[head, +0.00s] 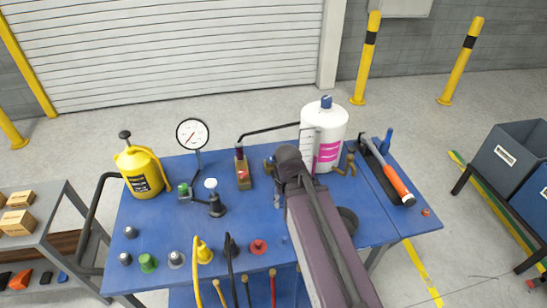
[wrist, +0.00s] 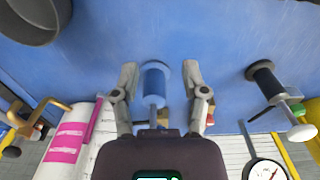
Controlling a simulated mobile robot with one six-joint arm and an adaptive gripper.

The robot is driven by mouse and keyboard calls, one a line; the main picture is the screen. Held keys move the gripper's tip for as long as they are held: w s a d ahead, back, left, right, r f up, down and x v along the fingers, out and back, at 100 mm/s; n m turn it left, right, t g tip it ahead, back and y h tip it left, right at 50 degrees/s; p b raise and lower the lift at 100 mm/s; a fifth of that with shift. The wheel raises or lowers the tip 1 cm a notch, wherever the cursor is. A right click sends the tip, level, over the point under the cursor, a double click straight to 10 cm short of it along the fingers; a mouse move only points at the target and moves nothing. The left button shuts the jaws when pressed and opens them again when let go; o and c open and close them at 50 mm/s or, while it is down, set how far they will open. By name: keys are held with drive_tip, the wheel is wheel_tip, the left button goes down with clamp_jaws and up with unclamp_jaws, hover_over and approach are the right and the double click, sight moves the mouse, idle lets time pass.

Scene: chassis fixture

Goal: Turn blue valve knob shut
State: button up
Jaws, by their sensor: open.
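In the wrist view, the blue valve knob (wrist: 155,80) is a blue cylinder on a round base on the blue table (wrist: 220,40). My gripper (wrist: 158,74) is open, with one finger on each side of the knob. A gap shows between each finger and the knob, so neither seems to touch it. In the head view, my arm hides the knob and most of the gripper.
A white-topped black knob (wrist: 266,80) and a gauge (head: 192,135) stand to one side. A white tank (head: 322,140) with brass fittings stands close to my arm. A yellow can (head: 142,172), an orange-handled tool (head: 388,172) and several knobs share the table.

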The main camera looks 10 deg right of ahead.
drive_tip(key=shift+o, duration=0.2)
drive_tip(key=shift+d, duration=0.25)
drive_tip(key=o, duration=0.3)
drive_tip(key=shift+d, duration=0.1)
drive_tip(key=shift+o, duration=0.4)
drive_tip(key=shift+w+r, duration=0.1)
drive_tip(key=shift+w, duration=0.05)
wheel_tip(320, 180, up, 6)
drive_tip(key=n+p, duration=0.6)
drive_tip(key=n, duration=0.7)
hover_over(271, 157)
drive_tip(key=shift+f, duration=0.2)
wheel_tip(271, 157, down, 14)
drive_tip(key=b, duration=1.3)
drive_tip(key=shift+r+b, duration=0.2)
drive_tip(key=shift+b, duration=0.2)
